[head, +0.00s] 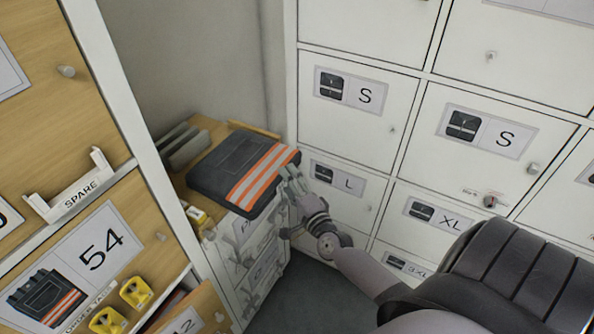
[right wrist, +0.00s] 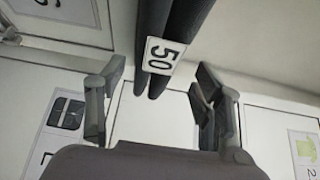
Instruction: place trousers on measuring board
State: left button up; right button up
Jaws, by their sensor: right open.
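The folded dark trousers (head: 232,160) with orange and pale stripes lie flat on the wooden top (head: 203,125) of a low cabinet in the head view. I cannot tell whether this wooden surface is the measuring board. My right gripper (head: 291,181) is at the right edge of the trousers. In the right wrist view its two fingers are open and spread, and the trousers' dark folded edge (right wrist: 176,30) with a white "50" label shows between and beyond them. Contact with the fingers is not visible. My left gripper is not in view.
White lockers (head: 358,110) with size labels stand close on the right. A wooden shelf unit (head: 90,230) with "54" and "SPARE" labels stands at left, holding yellow items (head: 135,292). Grey upright pieces (head: 180,145) stand behind the trousers. Grey floor shows below.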

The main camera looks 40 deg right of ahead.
jog(key=s, duration=0.5)
jog(key=shift+a, duration=0.4)
jog(key=shift+f, duration=0.1)
jog(key=s+a+f+n+g+y, duration=0.1)
jog(key=s+a+f+n+g, duration=0.3)
jog(key=f, duration=0.7)
jog(key=s+a+f+n+g+y, duration=0.15)
jog(key=s+f+n, duration=0.35)
jog(key=f, duration=0.6)
jog(key=s+a+f+n+g+y, duration=0.15)
jog(key=s+f+n+g, duration=0.25)
jog(key=s+f, duration=0.5)
jog(key=s+a+f+n+g, duration=0.2)
jog(key=s+f, duration=0.5)
jog(key=s, duration=0.4)
jog(key=s+a+f+n+g+h, duration=0.1)
jog(key=s+a+f+n+g, duration=0.2)
jog(key=s, duration=0.8)
notch_tip(320, 180, down, 5)
jog(key=n+g, duration=0.2)
jog(key=n, duration=0.2)
jog(key=shift+s+f, duration=0.15)
jog(key=shift+s, duration=0.25)
jog(key=shift+a, duration=0.1)
jog(key=shift+c, duration=0.5)
